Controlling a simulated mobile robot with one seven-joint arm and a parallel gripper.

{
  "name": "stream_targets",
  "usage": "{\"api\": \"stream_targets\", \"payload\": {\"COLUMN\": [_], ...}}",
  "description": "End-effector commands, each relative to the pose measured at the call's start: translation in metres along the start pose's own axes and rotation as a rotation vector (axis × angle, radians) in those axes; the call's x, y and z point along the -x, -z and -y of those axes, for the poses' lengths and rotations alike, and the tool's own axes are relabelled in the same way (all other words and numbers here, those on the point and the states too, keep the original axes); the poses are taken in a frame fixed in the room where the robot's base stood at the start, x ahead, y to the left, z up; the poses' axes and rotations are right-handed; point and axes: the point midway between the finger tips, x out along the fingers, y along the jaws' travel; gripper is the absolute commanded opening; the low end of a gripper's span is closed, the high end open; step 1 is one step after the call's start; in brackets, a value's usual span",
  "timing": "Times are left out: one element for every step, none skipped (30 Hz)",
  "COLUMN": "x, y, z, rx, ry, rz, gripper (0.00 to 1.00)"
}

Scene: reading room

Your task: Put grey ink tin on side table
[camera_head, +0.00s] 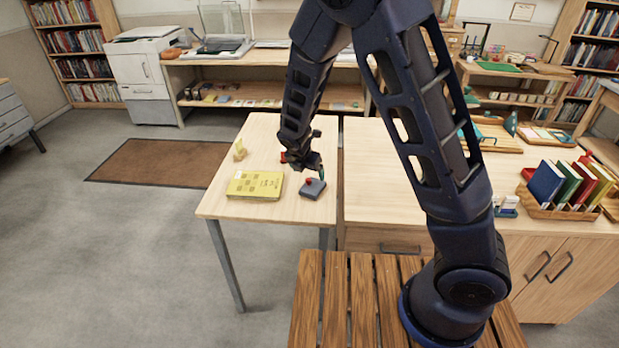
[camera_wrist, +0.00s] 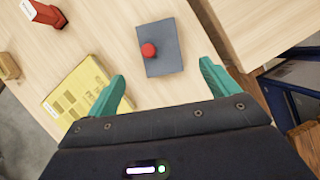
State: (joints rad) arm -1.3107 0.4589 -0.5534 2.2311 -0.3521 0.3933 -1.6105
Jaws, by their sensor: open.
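The grey ink tin (camera_head: 312,190) is a flat dark grey box with a red knob on top. It rests on the light wooden side table (camera_head: 222,205), near the table's right edge. In the wrist view the grey ink tin (camera_wrist: 170,60) lies beyond and between my fingertips, fully in sight. My gripper (camera_head: 312,172) is just above the tin, pointing down. In the wrist view my gripper (camera_wrist: 165,80) has its green fingers spread wide with nothing between them. I cannot tell the exact height gap to the tin.
A yellow patterned box (camera_head: 255,185) lies left of the tin. A red labelled object (camera_wrist: 40,14) and a small yellowish object (camera_head: 239,150) stand farther back on the side table. A wooden cabinet (camera_head: 385,185) adjoins at right, holding a book rack (camera_head: 560,205).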

Motion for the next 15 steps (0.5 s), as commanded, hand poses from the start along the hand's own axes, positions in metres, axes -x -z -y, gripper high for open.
{"api": "stream_targets", "payload": {"x": [0.007,0.010,0.014,0.016,0.019,0.021,0.023,0.024,0.025,0.026,0.027,0.027,0.027,0.027,0.028], "y": [0.000,0.000,0.000,0.000,0.000,0.000,0.000,0.001,0.001,0.001,0.001,0.000,0.000,0.000,0.000], "z": [-0.001,-0.001,-0.001,-0.001,-0.001,-0.001,-0.001,0.000,0.000,0.000,0.000,0.000,0.000,0.000,0.000], "rx": [-0.001,-0.001,-0.001,-0.001,0.000,0.000,0.001,0.001,0.000,0.000,0.000,0.000,0.000,0.000,-0.002], "ry": [-0.004,-0.003,-0.002,-0.002,-0.003,-0.003,-0.002,-0.001,-0.001,0.000,0.000,0.000,0.000,0.000,0.000], "rz": [-0.001,-0.001,-0.001,-0.001,-0.001,-0.001,-0.001,-0.001,-0.001,-0.001,-0.001,0.000,0.000,0.000,-0.001], "gripper": [0.87,0.87,0.87,0.87,0.87,0.87,0.87,0.87,0.87,0.87,0.87,0.87,0.87,0.87,0.87]}}
